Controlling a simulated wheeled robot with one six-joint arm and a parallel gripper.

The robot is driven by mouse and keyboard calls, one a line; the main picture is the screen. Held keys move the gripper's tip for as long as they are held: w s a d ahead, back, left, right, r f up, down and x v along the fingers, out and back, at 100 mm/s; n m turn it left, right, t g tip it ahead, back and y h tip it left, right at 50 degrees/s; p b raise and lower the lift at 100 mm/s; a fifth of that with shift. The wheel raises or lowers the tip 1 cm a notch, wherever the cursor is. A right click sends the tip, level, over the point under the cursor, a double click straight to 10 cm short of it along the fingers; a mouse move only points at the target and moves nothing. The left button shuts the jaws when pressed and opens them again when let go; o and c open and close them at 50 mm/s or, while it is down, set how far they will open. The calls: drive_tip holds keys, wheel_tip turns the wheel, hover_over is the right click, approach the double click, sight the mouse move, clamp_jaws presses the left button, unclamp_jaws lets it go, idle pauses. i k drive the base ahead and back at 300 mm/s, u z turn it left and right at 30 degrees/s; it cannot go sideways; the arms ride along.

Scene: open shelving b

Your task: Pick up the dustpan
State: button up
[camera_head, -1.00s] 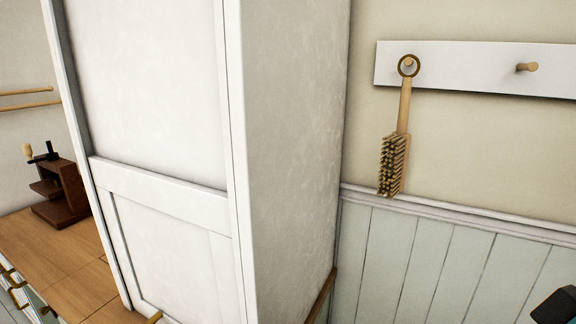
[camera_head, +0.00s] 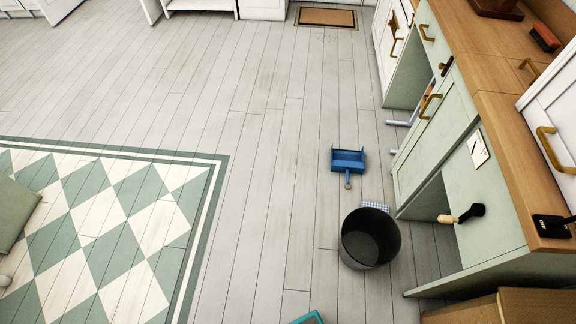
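A blue dustpan (camera_head: 347,160) lies on the grey plank floor, right of the middle of the head view. Its short handle (camera_head: 348,180) points toward the bottom of the picture and has a light tip. Nothing covers it, and it lies apart from the cabinets. My gripper does not show in this view.
A dark round bin (camera_head: 369,238) stands just below the dustpan, with a checked cloth (camera_head: 374,206) beside it. Green cabinets with a wooden top (camera_head: 502,100) line the right. A green-and-white rug (camera_head: 100,240) lies at left. Bare floor (camera_head: 270,110) lies left of the dustpan.

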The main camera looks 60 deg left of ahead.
sight(348, 162)
drive_tip(key=z, duration=0.6)
drive_tip(key=k, duration=0.2)
drive_tip(key=u, duration=1.95)
drive_tip(key=i, duration=1.05)
drive_tip(key=u, duration=0.65)
drive_tip(key=k, duration=1.3)
drive_tip(key=u, duration=1.05)
drive_tip(key=i, duration=2.35)
drive_tip(key=z, duration=1.3)
drive_tip(key=i, duration=0.75)
drive_tip(key=z, duration=0.9)
